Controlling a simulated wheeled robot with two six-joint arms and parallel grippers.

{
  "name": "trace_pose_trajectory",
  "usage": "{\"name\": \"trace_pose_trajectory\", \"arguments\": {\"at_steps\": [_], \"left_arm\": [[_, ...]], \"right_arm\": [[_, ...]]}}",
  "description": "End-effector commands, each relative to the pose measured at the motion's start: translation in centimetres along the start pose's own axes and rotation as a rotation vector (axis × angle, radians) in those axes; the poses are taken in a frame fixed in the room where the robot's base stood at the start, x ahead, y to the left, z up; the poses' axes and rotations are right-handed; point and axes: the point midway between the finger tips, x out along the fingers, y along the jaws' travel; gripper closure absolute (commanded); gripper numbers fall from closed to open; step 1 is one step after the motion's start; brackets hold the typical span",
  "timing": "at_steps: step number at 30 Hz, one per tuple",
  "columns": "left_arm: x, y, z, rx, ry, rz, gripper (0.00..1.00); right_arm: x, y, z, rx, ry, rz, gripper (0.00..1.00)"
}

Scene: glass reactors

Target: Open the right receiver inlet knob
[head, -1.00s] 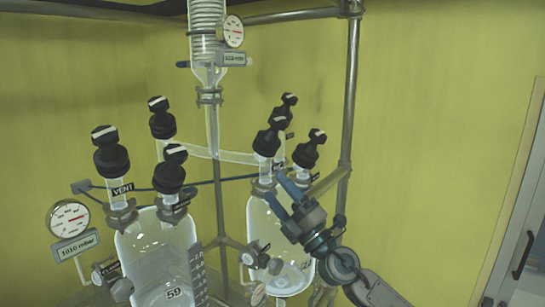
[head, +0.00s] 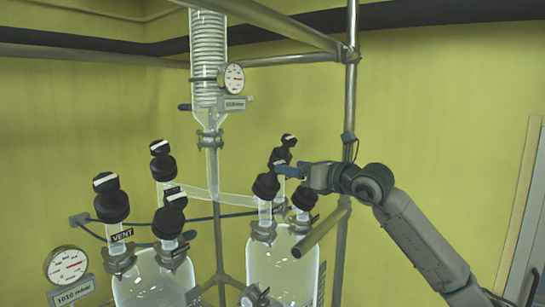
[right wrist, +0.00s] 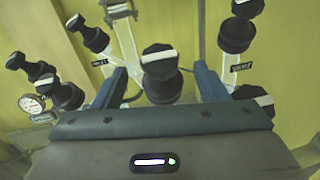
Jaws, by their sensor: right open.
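The right receiver (head: 285,272) is a clear glass vessel at the middle right of the head view. Black knobs stand on its top: a front-left one (head: 265,186), a front-right one (head: 304,198) and a back one (head: 280,156). I cannot read which is the inlet. My right gripper (head: 284,171) is open among these knobs, its blue fingers pointing left. In the right wrist view, a black knob with a white bar (right wrist: 160,72) shows between the two spread fingers, which do not visibly grip it. My left gripper is not in view.
A left glass vessel (head: 160,285) carries several black knobs, one labelled VENT. A coiled condenser (head: 208,60) with a gauge (head: 233,77) hangs above. A metal frame post (head: 351,90) and a short bar (head: 321,230) stand close to my right arm. The right side is free.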

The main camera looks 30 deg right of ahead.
Motion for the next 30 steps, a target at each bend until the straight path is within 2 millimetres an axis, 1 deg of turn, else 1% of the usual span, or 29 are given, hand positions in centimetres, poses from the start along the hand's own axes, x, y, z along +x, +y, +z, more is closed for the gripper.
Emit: {"name": "trace_pose_trajectory", "arguments": {"at_steps": [1, 9, 15, 18, 24, 30], "left_arm": [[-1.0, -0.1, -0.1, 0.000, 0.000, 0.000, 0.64], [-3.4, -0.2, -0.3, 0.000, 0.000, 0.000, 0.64], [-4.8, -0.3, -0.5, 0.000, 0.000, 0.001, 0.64], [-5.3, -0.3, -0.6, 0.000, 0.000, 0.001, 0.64], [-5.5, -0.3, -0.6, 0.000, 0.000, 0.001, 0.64], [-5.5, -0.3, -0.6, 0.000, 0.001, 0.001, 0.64]], "right_arm": [[0.7, 0.0, 0.5, 0.005, -0.002, 0.002, 0.33], [4.0, 0.1, 0.5, 0.006, -0.002, 0.002, 0.33], [6.3, 0.1, 0.4, 0.005, -0.001, 0.002, 0.33], [7.1, 0.1, 0.3, 0.003, -0.001, 0.002, 0.33], [7.9, 0.0, 0.0, 0.000, 0.000, 0.001, 0.33], [7.9, 0.0, 0.0, 0.000, 0.000, 0.001, 0.33]]}}
